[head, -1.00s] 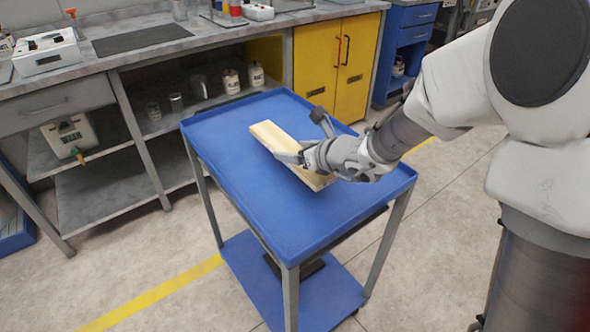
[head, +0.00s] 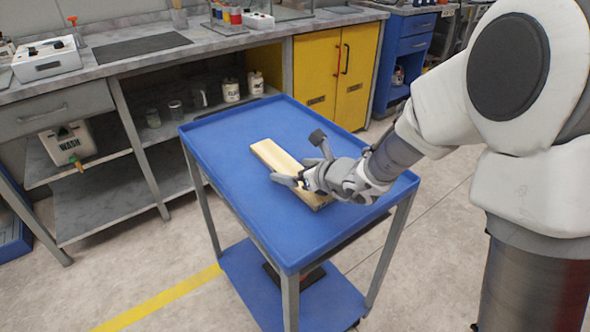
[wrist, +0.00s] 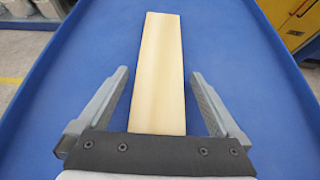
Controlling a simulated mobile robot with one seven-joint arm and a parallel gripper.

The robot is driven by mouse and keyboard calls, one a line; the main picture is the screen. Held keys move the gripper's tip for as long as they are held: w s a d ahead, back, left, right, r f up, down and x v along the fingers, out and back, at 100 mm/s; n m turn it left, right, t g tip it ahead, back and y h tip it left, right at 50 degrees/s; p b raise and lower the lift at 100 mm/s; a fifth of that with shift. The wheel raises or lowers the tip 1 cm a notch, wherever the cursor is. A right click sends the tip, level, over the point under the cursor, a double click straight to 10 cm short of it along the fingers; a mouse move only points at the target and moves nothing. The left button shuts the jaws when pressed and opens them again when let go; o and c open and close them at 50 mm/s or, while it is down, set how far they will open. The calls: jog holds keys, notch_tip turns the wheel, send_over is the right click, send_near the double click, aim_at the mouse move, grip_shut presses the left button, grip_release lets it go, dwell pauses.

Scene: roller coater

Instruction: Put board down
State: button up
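A pale wooden board (head: 270,153) lies on the blue top of the cart (head: 225,140), lengthwise from upper left to lower right. My gripper (head: 291,177) is low over the board's nearer part. In the wrist view the board (wrist: 160,60) runs away from me between the two fingers of my gripper (wrist: 159,73). Blue tray shows on both sides between the fingers and the board, so the gripper is open. The board's near end is hidden behind the gripper body.
The cart top has a raised rim and is otherwise clear. A lab bench (head: 215,50) with bottles and instruments runs along the back. A yellow cabinet (head: 325,80) stands behind the cart, and a blue drawer unit (head: 405,45) is further right.

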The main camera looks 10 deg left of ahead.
jog(key=shift+r, duration=0.1)
jog(key=shift+r+p, duration=0.2)
jog(key=shift+p, duration=0.15)
notch_tip(320, 180, up, 5)
jog(key=p, duration=0.3)
send_over(325, 199)
jog(key=shift+r, duration=0.2)
jog(key=s+d+r+n+g, duration=0.2)
jog(key=s+r+n+g, duration=0.35)
jog(key=s+n, duration=0.85)
jog(key=s+d+r+n+t+h, duration=0.1)
jog(key=s+d+r+n+h, duration=0.1)
jog(key=d+n+h, duration=0.2)
jog(key=s+d+r+n+t+h, duration=0.1)
jog(key=s+d+n+t+h, duration=0.1)
jog(key=d+n+h, duration=0.3)
jog(key=s+d+n, duration=0.1)
jog(key=d+n, duration=0.2)
jog(key=d, duration=0.4)
jog(key=shift+d+r, duration=0.3)
jog(key=shift+r, duration=0.05)
jog(key=shift+s+r, duration=0.1)
jog(key=shift+r, duration=0.05)
